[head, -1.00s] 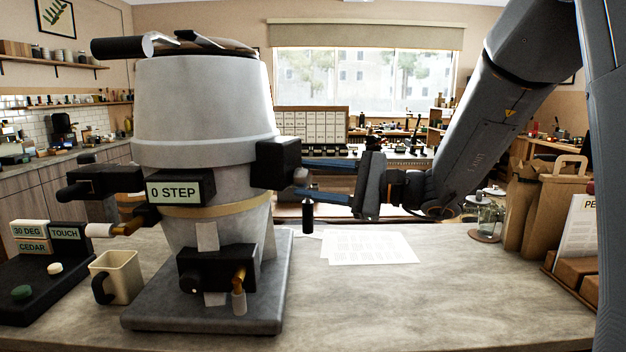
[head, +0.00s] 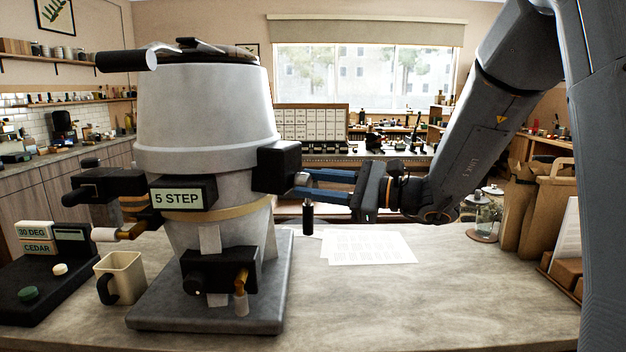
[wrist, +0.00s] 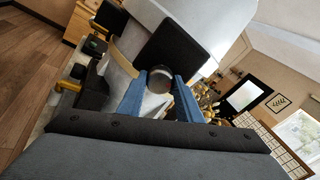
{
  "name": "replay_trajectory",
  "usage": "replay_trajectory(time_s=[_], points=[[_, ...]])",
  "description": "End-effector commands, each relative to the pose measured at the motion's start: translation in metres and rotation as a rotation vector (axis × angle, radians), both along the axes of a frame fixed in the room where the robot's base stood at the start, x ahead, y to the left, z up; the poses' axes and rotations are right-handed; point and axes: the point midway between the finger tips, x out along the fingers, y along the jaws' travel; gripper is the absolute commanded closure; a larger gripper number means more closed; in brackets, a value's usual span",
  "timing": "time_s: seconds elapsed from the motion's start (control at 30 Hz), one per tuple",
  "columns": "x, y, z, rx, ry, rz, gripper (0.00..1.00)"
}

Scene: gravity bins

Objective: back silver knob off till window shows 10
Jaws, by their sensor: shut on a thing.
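The window (head: 179,198) on the front of the white hopper machine (head: 205,110) reads "5 STEP". The silver knob (head: 301,179) sticks out from the black block (head: 278,166) on the machine's right side. My gripper (head: 312,186) reaches in from the right with its blue fingers on the knob. In the wrist view, the round metal knob (wrist: 160,80) sits between the blue fingertips (wrist: 158,92), and the gripper is shut on it. The fingers partly hide the knob in the head view.
A cream mug (head: 124,275) and a black panel with small label displays (head: 34,240) stand at the left. White papers (head: 368,247) lie on the counter below my gripper. Paper bags (head: 540,205) and a glass jar (head: 487,218) stand at the right.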

Motion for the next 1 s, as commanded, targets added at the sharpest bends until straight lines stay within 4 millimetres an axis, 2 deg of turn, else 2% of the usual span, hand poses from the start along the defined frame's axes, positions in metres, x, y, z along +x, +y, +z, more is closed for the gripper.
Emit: replay_trajectory(time_s=[0.33, 0.83, 0.87, 0.93, 1.0], points=[[-0.0004, 0.0000, 0.0006, 0.056, 0.128, 0.000, 0.90], [-0.0001, 0.0000, -0.0001, 0.064, 0.147, 0.000, 0.90], [-0.0001, 0.0000, -0.0001, 0.064, 0.147, 0.000, 0.63], [-0.0001, 0.0000, -0.0001, 0.064, 0.147, 0.000, 0.51], [-0.0001, 0.0000, -0.0001, 0.064, 0.147, 0.000, 0.49]])
